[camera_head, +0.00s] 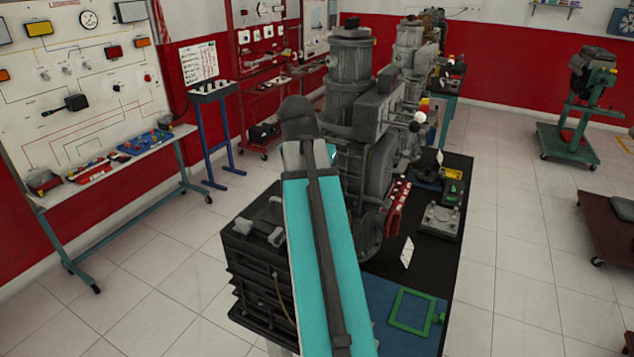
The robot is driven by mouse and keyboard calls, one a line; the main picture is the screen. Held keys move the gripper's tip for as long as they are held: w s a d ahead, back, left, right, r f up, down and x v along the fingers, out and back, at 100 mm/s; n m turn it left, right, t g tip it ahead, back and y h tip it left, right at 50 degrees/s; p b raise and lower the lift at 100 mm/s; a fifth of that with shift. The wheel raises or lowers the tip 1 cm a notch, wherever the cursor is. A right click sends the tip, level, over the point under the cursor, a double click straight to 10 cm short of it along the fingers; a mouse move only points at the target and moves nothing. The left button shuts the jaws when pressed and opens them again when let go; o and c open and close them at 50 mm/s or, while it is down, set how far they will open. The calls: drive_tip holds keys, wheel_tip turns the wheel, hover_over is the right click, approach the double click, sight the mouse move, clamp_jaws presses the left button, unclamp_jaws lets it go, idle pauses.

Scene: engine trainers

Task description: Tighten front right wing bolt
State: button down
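A large grey engine (351,70) with a tall cylinder stands on a bench with a dark top (458,187), just beyond my arm. My teal arm link rises through the middle of the view and covers part of the engine's left side. I cannot make out the wing bolt at this distance. My gripper does not show; the far end of my arm ends at a dark rounded joint beside the engine.
Black stacked crates (250,262) stand left of my arm. A green square frame (411,311) lies on a blue mat at the bench's near end. Red tools (398,207) sit beside the engine. A wiring board (75,80) stands at left.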

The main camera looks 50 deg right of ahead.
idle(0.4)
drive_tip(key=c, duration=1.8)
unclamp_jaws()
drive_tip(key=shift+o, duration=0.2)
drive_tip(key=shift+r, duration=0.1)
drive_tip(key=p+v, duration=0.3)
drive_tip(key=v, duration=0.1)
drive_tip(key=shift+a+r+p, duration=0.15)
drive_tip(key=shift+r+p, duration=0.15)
drive_tip(key=shift+p, duration=0.05)
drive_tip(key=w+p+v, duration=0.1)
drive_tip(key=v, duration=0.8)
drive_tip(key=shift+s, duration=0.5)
